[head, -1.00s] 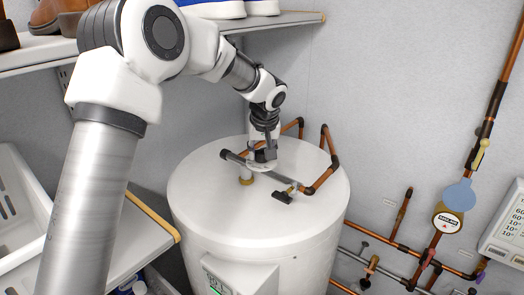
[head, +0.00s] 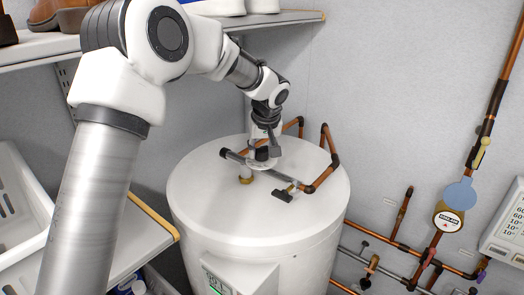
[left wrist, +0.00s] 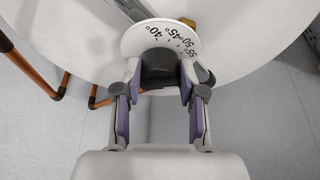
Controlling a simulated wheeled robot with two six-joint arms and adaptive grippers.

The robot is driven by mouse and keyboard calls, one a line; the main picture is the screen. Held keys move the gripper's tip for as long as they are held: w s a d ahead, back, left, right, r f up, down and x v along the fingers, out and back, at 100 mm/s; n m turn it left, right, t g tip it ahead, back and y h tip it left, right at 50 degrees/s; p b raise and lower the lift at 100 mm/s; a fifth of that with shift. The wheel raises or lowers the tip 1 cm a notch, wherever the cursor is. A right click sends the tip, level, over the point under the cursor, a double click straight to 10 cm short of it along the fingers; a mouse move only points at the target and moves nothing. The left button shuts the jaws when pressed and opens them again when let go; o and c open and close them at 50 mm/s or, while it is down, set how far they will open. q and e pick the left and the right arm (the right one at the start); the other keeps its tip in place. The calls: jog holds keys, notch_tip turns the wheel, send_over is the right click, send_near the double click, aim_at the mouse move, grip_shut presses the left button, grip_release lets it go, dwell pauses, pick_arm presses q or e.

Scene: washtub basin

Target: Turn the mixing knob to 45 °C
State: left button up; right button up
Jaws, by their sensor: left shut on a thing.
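The mixing knob (left wrist: 159,66) is dark and sits on a white round dial plate (left wrist: 137,40) marked 40°, 45°, 50° and 55°. In the head view the dial plate (head: 257,166) is on the pipework above the white water tank. My left gripper (left wrist: 158,80) is shut on the knob, with its purple-lined fingers on either side of it. It comes down from above in the head view (head: 266,147). The fingers hide parts of the knob, and I cannot tell which mark it points to. My right gripper is not in view.
The white tank (head: 230,215) has a display on its front. Copper pipes (head: 327,170) rise behind the knob. A shelf (head: 270,20) with shoes is above, and a lower shelf (head: 140,235) stands at left. A pressure gauge (head: 447,220) and more pipes are on the right wall.

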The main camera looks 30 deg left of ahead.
pick_arm(q)
jog(key=shift+f+n+g+y+b, duration=0.3)
jog(key=shift+n+b, duration=0.5)
jog(key=shift+n, duration=0.1)
jog(key=n, duration=0.2)
jog(key=shift+w+d+r+n+g+b, duration=0.1)
jog(key=shift+n+g+b, duration=0.3)
jog(key=n+g, duration=0.1)
jog(key=n, duration=0.1)
jog(key=shift+r+n+y, duration=0.1)
jog(key=shift+n+y, duration=0.2)
jog(key=shift+y, duration=0.1)
jog(key=shift+w+n+g+p, duration=0.15)
jog(key=shift+n+g+p, duration=0.7)
jog(key=shift+n, duration=0.95)
jog(key=o, duration=1.1)
jog(key=shift+o, duration=0.2)
jog(key=shift+a, duration=0.25)
